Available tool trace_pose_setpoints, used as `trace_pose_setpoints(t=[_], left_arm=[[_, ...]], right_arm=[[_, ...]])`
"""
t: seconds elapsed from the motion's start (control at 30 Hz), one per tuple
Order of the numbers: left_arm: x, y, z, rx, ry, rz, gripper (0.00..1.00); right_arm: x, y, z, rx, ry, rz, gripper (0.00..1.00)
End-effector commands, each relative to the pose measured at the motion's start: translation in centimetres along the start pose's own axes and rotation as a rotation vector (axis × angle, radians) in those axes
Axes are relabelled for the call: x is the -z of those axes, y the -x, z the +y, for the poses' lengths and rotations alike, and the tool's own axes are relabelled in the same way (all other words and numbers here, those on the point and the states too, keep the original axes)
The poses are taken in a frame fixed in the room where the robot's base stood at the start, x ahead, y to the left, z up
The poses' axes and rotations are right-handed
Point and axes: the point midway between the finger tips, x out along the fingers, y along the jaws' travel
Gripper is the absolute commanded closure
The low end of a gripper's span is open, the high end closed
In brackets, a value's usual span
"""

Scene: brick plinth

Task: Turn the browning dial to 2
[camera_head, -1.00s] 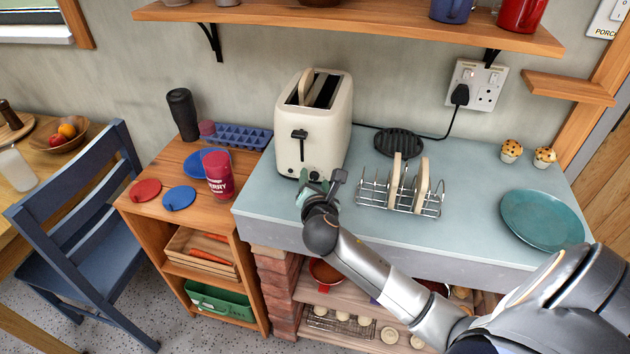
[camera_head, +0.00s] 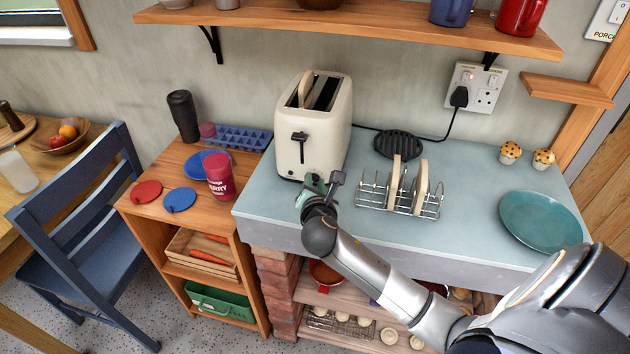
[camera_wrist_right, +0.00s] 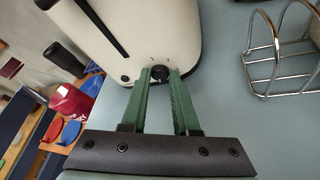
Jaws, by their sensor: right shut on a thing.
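The cream toaster (camera_head: 322,135) stands on the pale blue worktop with a slice of bread (camera_head: 306,88) in a slot. Its black lever (camera_head: 299,138) is on the front end. The black browning dial (camera_wrist_right: 160,73) is low on that end, seen in the right wrist view between the green fingertips. My right gripper (camera_head: 316,184) reaches to the dial from the front and is shut on it. In the right wrist view its two fingers (camera_wrist_right: 160,85) lie on either side of the dial. My left gripper is not in view.
A wire toast rack (camera_head: 400,200) with two slices stands right of the toaster. A teal plate (camera_head: 542,220) lies at the far right. A red cup (camera_head: 219,176) stands on the wooden unit to the left. The worktop between rack and plate is clear.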

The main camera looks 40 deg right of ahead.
Motion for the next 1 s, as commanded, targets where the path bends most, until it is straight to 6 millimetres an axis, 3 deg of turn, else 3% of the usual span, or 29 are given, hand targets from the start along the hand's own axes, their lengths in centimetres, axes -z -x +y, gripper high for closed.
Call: trace_pose_setpoints(t=[0.17, 0.47, 0.83, 0.87, 1.0], left_arm=[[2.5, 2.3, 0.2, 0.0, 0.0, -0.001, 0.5], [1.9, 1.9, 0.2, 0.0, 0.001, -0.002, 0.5], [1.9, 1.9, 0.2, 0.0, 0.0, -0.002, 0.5], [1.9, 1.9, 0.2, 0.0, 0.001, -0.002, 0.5], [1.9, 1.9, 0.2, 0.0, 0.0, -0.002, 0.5]], right_arm=[[-0.7, 0.3, 0.6, 0.048, 0.102, 0.01, 1.0], [-0.1, -0.1, 0.7, 0.185, 0.395, 0.035, 1.0], [0.0, -0.1, 0.6, 0.2, 0.427, 0.039, 1.0], [-0.1, -0.1, 0.6, 0.2, 0.427, 0.039, 0.69], [-0.1, -0.1, 0.6, 0.201, 0.426, 0.039, 0.53]])
